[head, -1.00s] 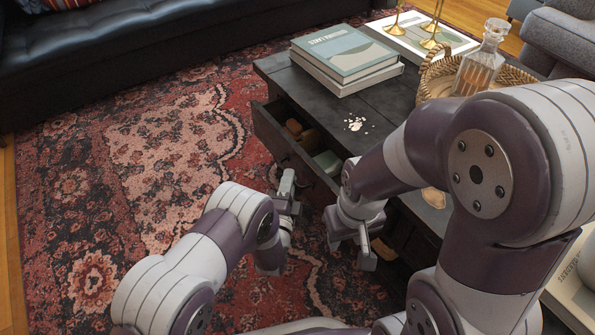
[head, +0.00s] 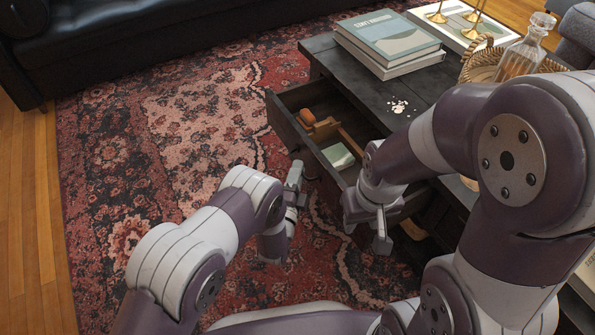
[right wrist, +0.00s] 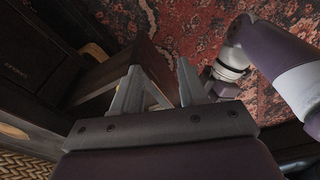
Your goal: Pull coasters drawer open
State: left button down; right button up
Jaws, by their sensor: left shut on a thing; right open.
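The open drawer (head: 291,129) juts out from the dark coffee table's long side, with an orange-brown item (head: 308,118), a wooden divider and a pale green and white item (head: 338,156) inside. My left gripper (head: 297,184) is at the drawer's front, shut on its pull; the fingers mostly hide the pull. My right gripper (head: 367,224) is open and empty beside the drawer's near end. In the right wrist view its two fingers (right wrist: 160,82) stand apart, with the wooden side of the drawer (right wrist: 112,72) beyond them. I cannot read a coasters label.
The table top (head: 355,88) holds books (head: 388,42), white crumbs (head: 398,106) and a woven tray with a glass decanter (head: 522,52). A patterned rug (head: 200,120) gives free floor left of the drawer. A black sofa (head: 150,40) stands behind.

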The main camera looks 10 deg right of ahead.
pick_arm(q)
jog(key=c, duration=1.2)
grip_release()
jog(key=shift+o, duration=0.2)
jog(key=p+v, duration=0.5)
jog(key=v, duration=0.7)
jog(key=shift+s+a+p, duration=0.2)
jog(key=shift+s+p, duration=0.15)
